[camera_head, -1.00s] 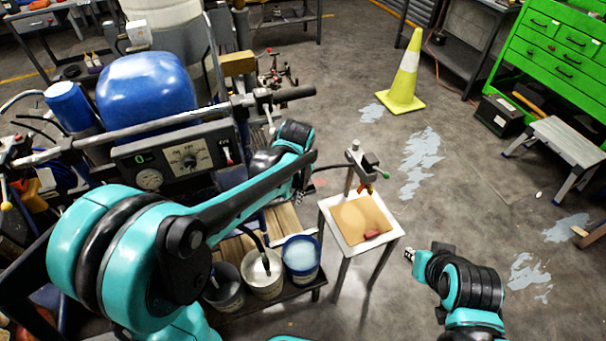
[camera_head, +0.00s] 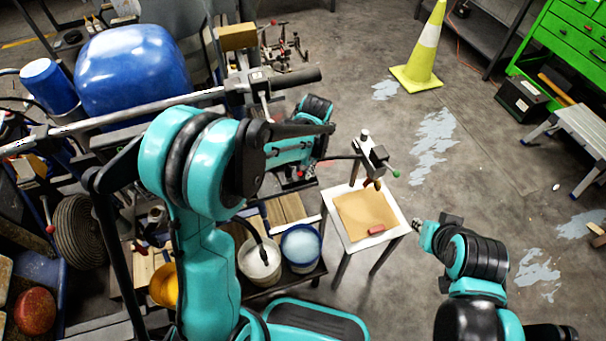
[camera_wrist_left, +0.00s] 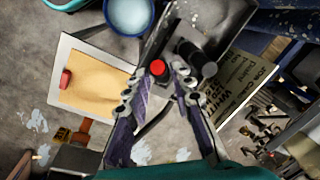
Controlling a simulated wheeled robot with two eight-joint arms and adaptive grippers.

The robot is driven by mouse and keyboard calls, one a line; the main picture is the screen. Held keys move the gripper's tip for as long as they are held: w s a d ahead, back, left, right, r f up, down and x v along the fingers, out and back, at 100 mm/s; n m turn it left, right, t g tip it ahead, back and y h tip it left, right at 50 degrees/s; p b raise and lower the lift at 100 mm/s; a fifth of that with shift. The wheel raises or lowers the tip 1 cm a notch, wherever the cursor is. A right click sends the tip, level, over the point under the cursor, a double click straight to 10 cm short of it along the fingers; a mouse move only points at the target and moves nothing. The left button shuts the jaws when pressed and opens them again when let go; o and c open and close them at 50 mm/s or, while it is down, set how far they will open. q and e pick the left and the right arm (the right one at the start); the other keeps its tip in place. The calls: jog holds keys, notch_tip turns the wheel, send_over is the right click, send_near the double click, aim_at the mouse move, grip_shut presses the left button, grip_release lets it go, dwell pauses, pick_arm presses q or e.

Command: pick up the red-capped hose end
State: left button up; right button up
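The red-capped hose end shows in the left wrist view as a round red cap (camera_wrist_left: 157,68). It lies just beyond and between my left gripper's (camera_wrist_left: 160,82) fingertips, nearer the left finger. The fingers are spread, and I see no grip on the cap. A dark hose or cylinder lies beside the cap. In the head view my left forearm and wrist hide most of this area, and my left gripper (camera_head: 297,180) shows only partly, pointing down beside the striper. My right gripper (camera_head: 428,236) is over the floor right of the small table, too small to judge.
A small white table (camera_head: 393,237) with a tan board (camera_head: 360,208) and red block (camera_head: 376,230) stands right of my left gripper. Paint buckets (camera_head: 301,246) stand below it. The striper's handlebar (camera_head: 295,78) is above. A yellow cone (camera_head: 424,55) stands behind on open floor.

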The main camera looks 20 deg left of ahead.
pick_arm(q)
jog(key=f, duration=0.2)
jog(key=shift+w+a+f+b, duration=0.1)
jog(key=shift+a+f+b, duration=0.1)
jog(key=shift+f+b, duration=0.15)
grip_shut()
jog(key=shift+r, duration=0.1)
